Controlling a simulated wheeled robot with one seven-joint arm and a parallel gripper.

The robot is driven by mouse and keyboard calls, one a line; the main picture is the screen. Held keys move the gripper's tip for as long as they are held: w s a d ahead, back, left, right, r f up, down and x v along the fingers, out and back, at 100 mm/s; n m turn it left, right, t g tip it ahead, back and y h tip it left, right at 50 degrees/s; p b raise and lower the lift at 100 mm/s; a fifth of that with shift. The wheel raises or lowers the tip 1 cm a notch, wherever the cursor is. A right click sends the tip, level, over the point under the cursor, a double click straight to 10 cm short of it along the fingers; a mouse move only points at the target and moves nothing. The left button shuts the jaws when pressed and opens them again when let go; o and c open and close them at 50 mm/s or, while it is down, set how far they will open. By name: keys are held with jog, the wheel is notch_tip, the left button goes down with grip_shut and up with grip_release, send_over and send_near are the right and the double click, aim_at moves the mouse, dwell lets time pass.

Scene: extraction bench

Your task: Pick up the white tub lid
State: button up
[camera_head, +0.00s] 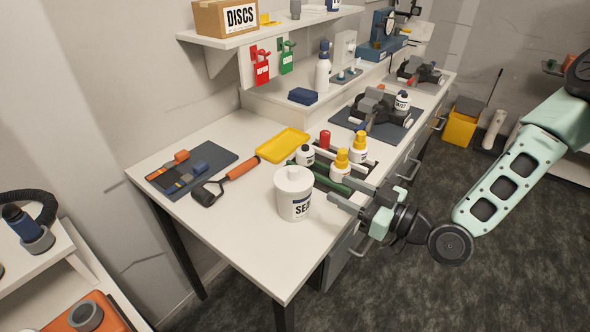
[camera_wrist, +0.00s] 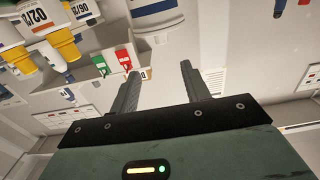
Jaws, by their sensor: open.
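The white tub lid (camera_head: 293,180) has a raised knob and sits on the white tub (camera_head: 295,206), whose label is partly readable as "SEA". The tub stands upright near the bench's front edge. My gripper (camera_head: 338,193) is open and empty, just right of the tub, with its fingers pointing left toward it. The fingers (camera_wrist: 160,80) are spread in the wrist view, with nothing between them.
Two yellow-capped bottles (camera_head: 359,148) and a rack (camera_head: 333,181) stand close behind my gripper. A dark-capped bottle (camera_head: 305,155), a red cylinder (camera_head: 325,139) and a yellow tray (camera_head: 283,146) are behind the tub. An orange-handled tool (camera_head: 225,182) lies left. The bench's front left is clear.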

aim_at(296, 170)
jog(key=p+x, duration=0.6)
jog(key=x, duration=0.6)
jog(key=shift+a, duration=0.45)
jog(key=shift+w+a+f, duration=0.15)
jog(key=shift+w+a, duration=0.15)
jog(key=shift+w, duration=0.05)
jog(key=c, duration=1)
